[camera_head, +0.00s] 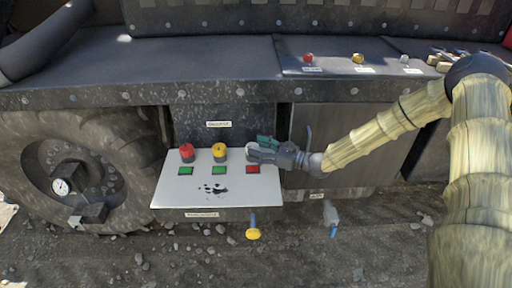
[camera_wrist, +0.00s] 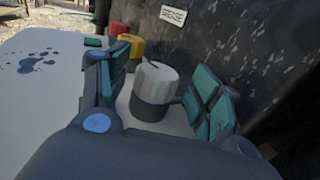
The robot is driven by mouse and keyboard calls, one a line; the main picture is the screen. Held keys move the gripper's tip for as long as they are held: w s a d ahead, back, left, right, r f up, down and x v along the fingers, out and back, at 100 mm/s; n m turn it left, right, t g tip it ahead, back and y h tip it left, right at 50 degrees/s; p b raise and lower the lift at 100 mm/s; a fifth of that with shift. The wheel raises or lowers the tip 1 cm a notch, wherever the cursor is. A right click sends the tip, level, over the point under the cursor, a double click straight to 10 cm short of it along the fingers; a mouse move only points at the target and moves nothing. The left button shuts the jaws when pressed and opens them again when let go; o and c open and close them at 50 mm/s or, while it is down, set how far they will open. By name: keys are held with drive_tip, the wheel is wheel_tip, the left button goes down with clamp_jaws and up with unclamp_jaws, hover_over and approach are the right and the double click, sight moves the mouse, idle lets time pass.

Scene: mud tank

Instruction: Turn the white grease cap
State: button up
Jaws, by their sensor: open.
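The white grease cap (camera_wrist: 155,80) sits on a dark round base, upright on the white panel (camera_head: 178,198). In the wrist view it stands between the two teal-padded fingers of my gripper (camera_wrist: 160,92), which is open around it with gaps visible on both sides. A dark pointer mark shows on the cap's top. In the head view my gripper (camera_head: 262,149) reaches in from the right at the panel's right end and covers much of the white cap (camera_head: 251,147). I cannot tell whether either finger touches the cap.
A yellow cap (camera_head: 219,151) and a red cap (camera_head: 186,152) stand left of the white one. Green and red rectangles and a dark stain mark the panel. The dark vehicle wall rises close behind, with a big tyre (camera_head: 125,150) at left.

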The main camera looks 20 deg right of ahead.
drive_tip(key=shift+w+a, duration=0.3)
drive_tip(key=shift+a, duration=0.1)
drive_tip(key=c, duration=1)
